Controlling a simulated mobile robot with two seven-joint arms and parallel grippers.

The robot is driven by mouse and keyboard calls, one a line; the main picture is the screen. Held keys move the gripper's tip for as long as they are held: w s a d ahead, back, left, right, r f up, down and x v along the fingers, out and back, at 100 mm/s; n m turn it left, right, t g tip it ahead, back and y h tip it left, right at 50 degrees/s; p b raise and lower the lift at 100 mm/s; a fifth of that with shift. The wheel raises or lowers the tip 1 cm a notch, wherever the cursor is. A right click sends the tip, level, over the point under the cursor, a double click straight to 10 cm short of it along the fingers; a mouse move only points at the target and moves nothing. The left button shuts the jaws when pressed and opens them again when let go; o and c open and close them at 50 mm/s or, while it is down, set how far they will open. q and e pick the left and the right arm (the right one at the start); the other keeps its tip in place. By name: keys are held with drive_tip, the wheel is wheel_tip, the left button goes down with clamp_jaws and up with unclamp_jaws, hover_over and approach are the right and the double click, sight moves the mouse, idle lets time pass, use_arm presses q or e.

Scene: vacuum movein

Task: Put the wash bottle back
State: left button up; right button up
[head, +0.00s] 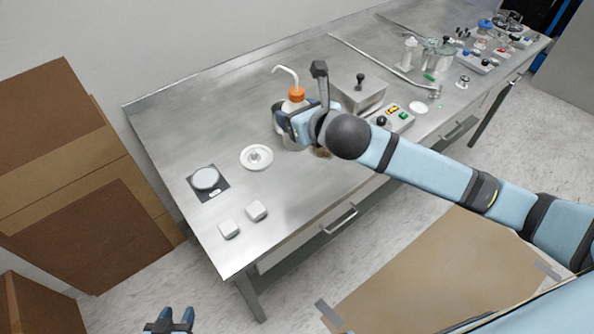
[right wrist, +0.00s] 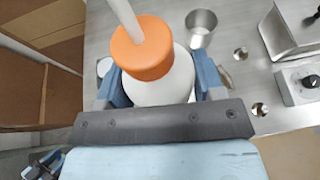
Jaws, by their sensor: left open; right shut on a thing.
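The wash bottle (head: 296,94) has a white body, an orange cap and a bent white spout. It is upright over the left half of the steel bench. My right gripper (head: 288,120) is shut around its body, and the arm reaches in from the right. In the right wrist view the bottle (right wrist: 142,48) sits between the blue fingers of the right gripper (right wrist: 160,85). Its base is mostly hidden, so I cannot tell whether it touches the bench. My left gripper (head: 169,321) is open and empty, low in front of the bench.
A round white dish (head: 246,162), a small scale (head: 207,179) and two pale blocks (head: 229,229) (head: 257,210) are on the bench (head: 170,120). A metal cup (right wrist: 201,27) stands near the bottle. A control box (head: 392,117) is to the right. Cardboard boxes (head: 75,225) stand at left.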

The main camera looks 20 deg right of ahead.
use_arm(q)
drive_tip(key=shift+s+a+f+b, duration=0.15)
drive_tip(key=shift+a+f+b, duration=0.1)
drive_tip(key=shift+f+b, duration=0.35)
use_arm(e)
drive_tip(key=shift+f, duration=7.8)
use_arm(q)
drive_tip(key=shift+f, duration=0.1)
use_arm(e)
drive_tip(key=shift+f, duration=0.1)
drive_tip(key=o, duration=0.7)
drive_tip(key=shift+s, duration=0.1)
drive_tip(key=shift+c, duration=0.2)
use_arm(q)
drive_tip(key=shift+f, duration=0.1)
